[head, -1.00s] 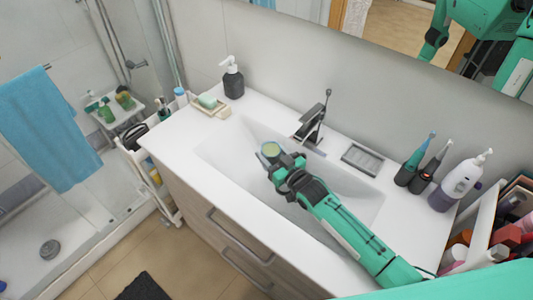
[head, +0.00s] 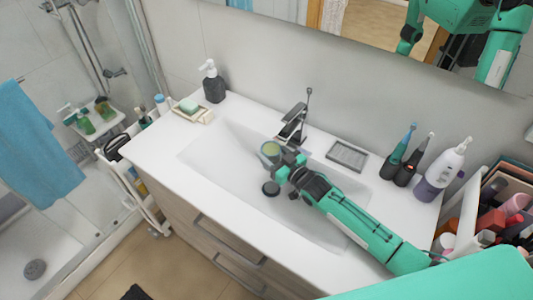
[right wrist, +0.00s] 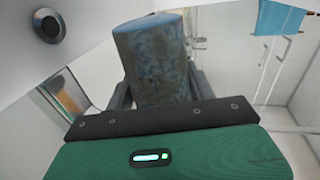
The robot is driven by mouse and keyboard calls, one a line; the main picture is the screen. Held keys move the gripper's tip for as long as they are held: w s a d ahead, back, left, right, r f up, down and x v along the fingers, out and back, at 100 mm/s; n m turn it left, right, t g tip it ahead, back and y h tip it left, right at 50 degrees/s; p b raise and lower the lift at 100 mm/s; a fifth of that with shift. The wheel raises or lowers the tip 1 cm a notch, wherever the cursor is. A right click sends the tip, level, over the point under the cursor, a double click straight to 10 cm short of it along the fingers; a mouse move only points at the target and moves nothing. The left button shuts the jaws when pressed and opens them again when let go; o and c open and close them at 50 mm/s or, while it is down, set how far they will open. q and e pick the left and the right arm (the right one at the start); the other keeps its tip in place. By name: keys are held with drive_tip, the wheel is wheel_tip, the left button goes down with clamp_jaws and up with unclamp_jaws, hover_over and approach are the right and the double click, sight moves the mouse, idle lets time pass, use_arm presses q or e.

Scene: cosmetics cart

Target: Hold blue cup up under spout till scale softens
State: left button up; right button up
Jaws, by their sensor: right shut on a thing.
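My right gripper (head: 283,163) is shut on the cup. In the right wrist view the cup (right wrist: 157,62) shows a mottled, worn blue side between the dark fingers. No water stream can be made out. My left gripper is not in view.
A dark round drain (head: 271,188) shows in the basin. A soap dispenser (head: 213,84) and soap dish (head: 193,110) stand left; a grey tray (head: 347,155), toothbrush holders (head: 398,172) and a white bottle (head: 442,172) stand right. A mirror runs along the back wall.

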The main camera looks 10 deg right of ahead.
sight(280, 149)
drive_tip(key=shift+w+d, duration=0.15)
drive_tip(key=shift+d, duration=1.35)
drive_tip(key=shift+d, duration=0.1)
drive_tip(key=shift+r+p, duration=0.9)
drive_tip(key=shift+r, duration=0.35)
drive_tip(key=shift+w+r, duration=0.15)
drive_tip(key=shift+r, duration=0.15)
idle(4.8)
